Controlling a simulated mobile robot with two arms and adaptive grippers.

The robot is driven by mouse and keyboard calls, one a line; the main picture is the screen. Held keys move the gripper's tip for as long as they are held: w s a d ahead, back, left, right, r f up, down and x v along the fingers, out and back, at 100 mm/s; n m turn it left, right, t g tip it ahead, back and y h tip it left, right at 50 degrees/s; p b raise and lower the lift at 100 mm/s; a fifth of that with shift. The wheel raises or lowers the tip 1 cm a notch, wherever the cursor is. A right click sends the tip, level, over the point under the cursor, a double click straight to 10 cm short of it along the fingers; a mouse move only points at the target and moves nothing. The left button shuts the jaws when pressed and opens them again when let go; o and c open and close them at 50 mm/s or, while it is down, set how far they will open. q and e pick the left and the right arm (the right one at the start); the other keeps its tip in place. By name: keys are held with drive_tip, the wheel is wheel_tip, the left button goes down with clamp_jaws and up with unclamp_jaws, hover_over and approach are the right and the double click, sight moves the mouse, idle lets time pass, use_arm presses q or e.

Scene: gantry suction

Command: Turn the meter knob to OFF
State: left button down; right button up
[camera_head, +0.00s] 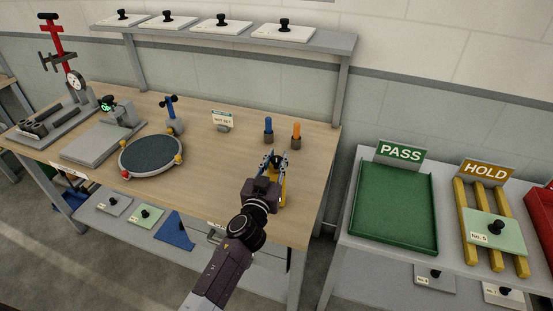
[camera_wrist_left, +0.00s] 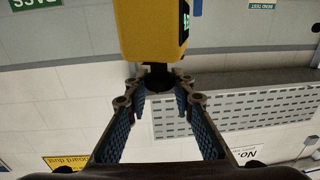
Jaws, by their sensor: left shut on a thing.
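The yellow meter (camera_wrist_left: 150,30) fills the top middle of the left wrist view, with part of a dark display with green marks on its right side. A black knob (camera_wrist_left: 157,76) sticks out of it toward my left gripper (camera_wrist_left: 158,90). The two blue-padded fingers stand on either side of the knob and are shut on it. In the head view my left gripper (camera_head: 271,172) is over the front right of the wooden table, and only a yellow edge of the meter (camera_head: 283,192) shows behind it. The knob's setting and any OFF mark cannot be read. My right gripper is not in view.
Blue (camera_head: 268,130) and orange (camera_head: 296,136) handled tools stand behind the gripper on the wooden table (camera_head: 225,190). A round dark plate (camera_head: 152,155) lies to the left. A green PASS tray (camera_head: 393,208) and a HOLD rack (camera_head: 466,215) are at right.

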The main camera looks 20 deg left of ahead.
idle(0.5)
use_arm(q)
drive_tip(key=c, duration=1.6)
unclamp_jaws()
drive_tip(key=s, duration=1.2)
drive_tip(key=shift+d, duration=0.2)
